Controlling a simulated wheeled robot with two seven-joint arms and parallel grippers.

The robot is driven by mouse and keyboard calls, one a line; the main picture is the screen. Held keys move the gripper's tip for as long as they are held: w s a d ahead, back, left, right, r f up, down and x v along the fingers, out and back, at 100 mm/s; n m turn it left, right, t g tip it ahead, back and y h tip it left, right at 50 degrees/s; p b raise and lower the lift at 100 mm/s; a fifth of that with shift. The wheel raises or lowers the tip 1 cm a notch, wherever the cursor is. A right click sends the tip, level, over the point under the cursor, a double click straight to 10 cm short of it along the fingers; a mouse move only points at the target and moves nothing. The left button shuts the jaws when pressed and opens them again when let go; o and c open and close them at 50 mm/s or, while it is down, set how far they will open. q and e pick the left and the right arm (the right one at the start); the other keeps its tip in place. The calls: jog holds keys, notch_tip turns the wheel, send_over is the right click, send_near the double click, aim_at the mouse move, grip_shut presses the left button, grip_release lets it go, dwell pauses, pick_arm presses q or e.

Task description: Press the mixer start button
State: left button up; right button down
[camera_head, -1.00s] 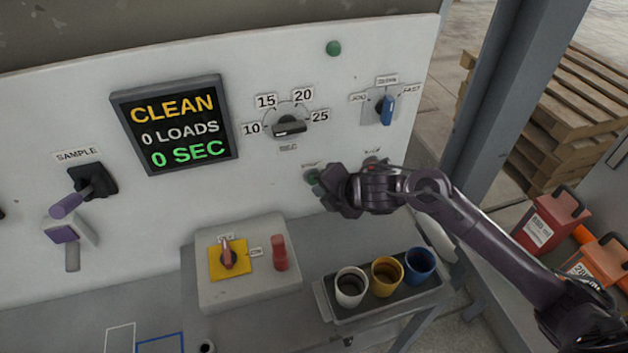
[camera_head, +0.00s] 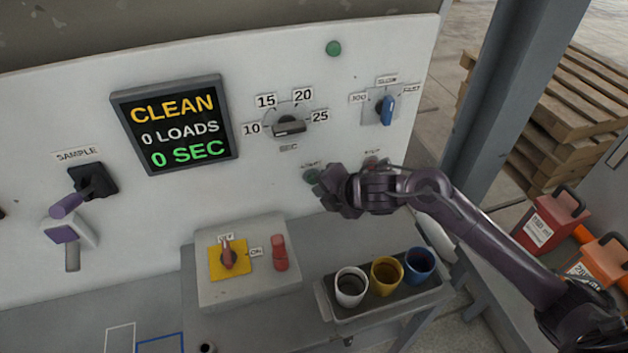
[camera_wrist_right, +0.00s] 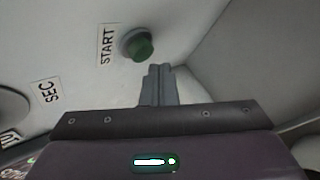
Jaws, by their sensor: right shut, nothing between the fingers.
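The green start button (camera_head: 310,176) sits on the white panel below the SEC dial, partly hidden by my right gripper in the head view. In the right wrist view the green button (camera_wrist_right: 138,45) stands out from the panel beside its START label (camera_wrist_right: 107,45). My right gripper (camera_head: 322,188) is shut and empty, with its fingers close to the button. In the wrist view the shut fingertips (camera_wrist_right: 160,70) are just below and right of the button; whether they touch it I cannot tell. My left gripper is not in view.
The display (camera_head: 174,124) reads CLEAN, 0 LOADS, 0 SEC. A blue speed selector (camera_head: 385,110) is at upper right. A switch box (camera_head: 248,290) and a tray (camera_head: 326,300) with white, yellow and blue cups stand below.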

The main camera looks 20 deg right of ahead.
jog(key=shift+w, duration=0.2)
dwell(0.6)
jog(key=shift+w, duration=0.25)
jog(key=shift+w, duration=0.5)
dwell(0.7)
jog(key=shift+s, duration=0.9)
jog(key=shift+s, duration=0.1)
jog(key=shift+s+d, duration=0.1)
jog(key=shift+s, duration=2.3)
